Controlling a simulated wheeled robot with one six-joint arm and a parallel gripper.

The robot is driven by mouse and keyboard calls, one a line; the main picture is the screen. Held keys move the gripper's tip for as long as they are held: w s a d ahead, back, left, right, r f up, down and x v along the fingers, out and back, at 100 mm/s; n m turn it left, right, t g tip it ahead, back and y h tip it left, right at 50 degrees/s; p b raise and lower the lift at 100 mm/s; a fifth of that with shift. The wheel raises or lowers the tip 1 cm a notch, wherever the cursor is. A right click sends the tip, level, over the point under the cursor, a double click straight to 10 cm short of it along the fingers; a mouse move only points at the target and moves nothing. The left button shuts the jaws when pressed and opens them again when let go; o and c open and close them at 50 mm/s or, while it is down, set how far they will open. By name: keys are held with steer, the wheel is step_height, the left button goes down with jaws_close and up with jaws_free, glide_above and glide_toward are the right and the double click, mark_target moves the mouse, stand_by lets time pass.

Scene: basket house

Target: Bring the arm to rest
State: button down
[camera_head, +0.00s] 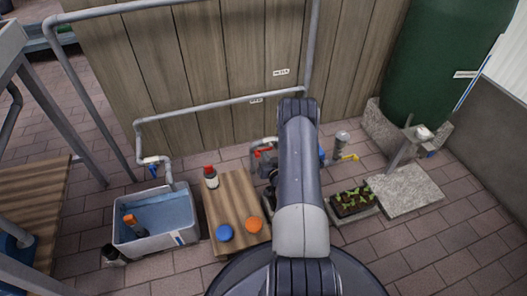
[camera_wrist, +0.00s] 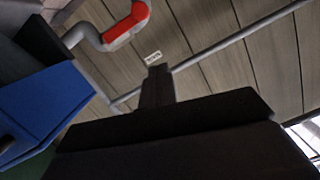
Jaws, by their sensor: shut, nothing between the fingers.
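My arm (camera_head: 300,180) rises from the bottom centre of the head view and stands in front of the plank wall. My gripper is hidden behind the arm there. In the wrist view my gripper (camera_wrist: 157,80) shows as a dark, narrow tip above a wide dark body. Its fingers are together, with nothing held between them. The tip points at the plank wall (camera_wrist: 220,60) and looks clear of it.
A wooden board (camera_head: 237,190) bears a red-capped bottle (camera_head: 211,178), a blue disc (camera_head: 224,232) and an orange disc (camera_head: 253,224). A grey tub (camera_head: 150,242) stands left, a planter (camera_head: 353,203) right. Pipes (camera_head: 210,105) run along the wall.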

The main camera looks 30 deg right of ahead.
steer(key=p+v, duration=0.1)
steer(key=v, duration=0.4)
